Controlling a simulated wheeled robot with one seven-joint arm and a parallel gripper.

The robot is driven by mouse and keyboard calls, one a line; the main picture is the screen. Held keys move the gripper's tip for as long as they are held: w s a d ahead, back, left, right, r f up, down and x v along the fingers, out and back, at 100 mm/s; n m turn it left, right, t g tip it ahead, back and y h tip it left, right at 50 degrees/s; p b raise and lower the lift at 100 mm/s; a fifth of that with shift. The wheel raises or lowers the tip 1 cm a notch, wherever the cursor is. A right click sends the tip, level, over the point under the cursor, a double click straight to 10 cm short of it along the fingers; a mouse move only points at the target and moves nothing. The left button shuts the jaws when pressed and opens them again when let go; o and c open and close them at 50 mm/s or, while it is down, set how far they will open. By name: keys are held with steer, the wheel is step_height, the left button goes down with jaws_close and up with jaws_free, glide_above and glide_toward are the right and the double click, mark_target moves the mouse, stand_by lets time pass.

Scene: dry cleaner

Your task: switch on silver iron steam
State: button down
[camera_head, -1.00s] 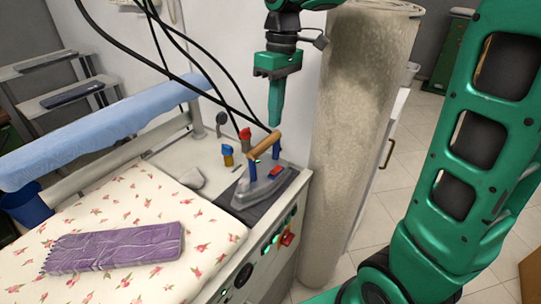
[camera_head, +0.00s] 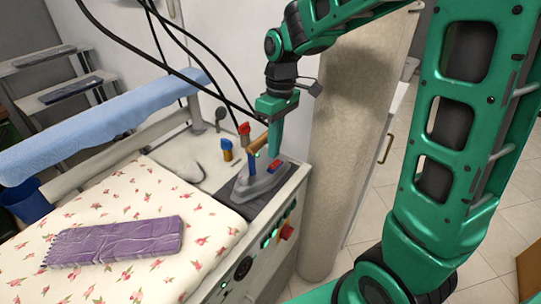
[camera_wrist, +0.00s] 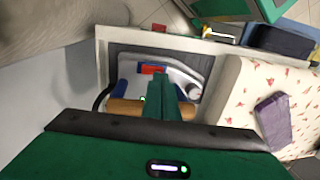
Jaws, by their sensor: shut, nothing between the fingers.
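The silver iron (camera_head: 255,187) rests on a dark pad at the right end of the ironing station. It has a wooden handle (camera_head: 257,146) on blue posts and a red switch (camera_head: 274,167) on its body. It also shows in the wrist view (camera_wrist: 196,72), where its red switch (camera_wrist: 153,69) lies just beyond my fingertips. My gripper (camera_head: 274,153) is shut and empty, pointing down beside the wooden handle, close over the red switch. In the wrist view my gripper (camera_wrist: 160,84) covers part of the handle and body. I cannot tell whether the fingertips touch the iron.
A floral ironing board (camera_head: 115,210) with a folded purple cloth (camera_head: 115,240) lies to the left. Black hoses hang above. A tall fabric roll (camera_head: 345,150) stands close on the right. The front panel carries a red knob (camera_head: 287,231).

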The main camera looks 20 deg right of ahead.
mark_target(275, 163)
steer(key=shift+s+a+f, duration=0.15)
steer(key=shift+f, duration=1.35)
steer(key=shift+f, duration=0.15)
steer(key=shift+w+d+r, duration=0.25)
steer(key=shift+w+d, duration=0.2)
steer(key=shift+d, duration=0.15)
steer(key=shift+r, duration=0.1)
step_height(275, 163, up, 14)
steer(key=a, duration=0.1)
steer(key=shift+s+a+f, duration=0.2)
steer(key=shift+s, duration=0.2)
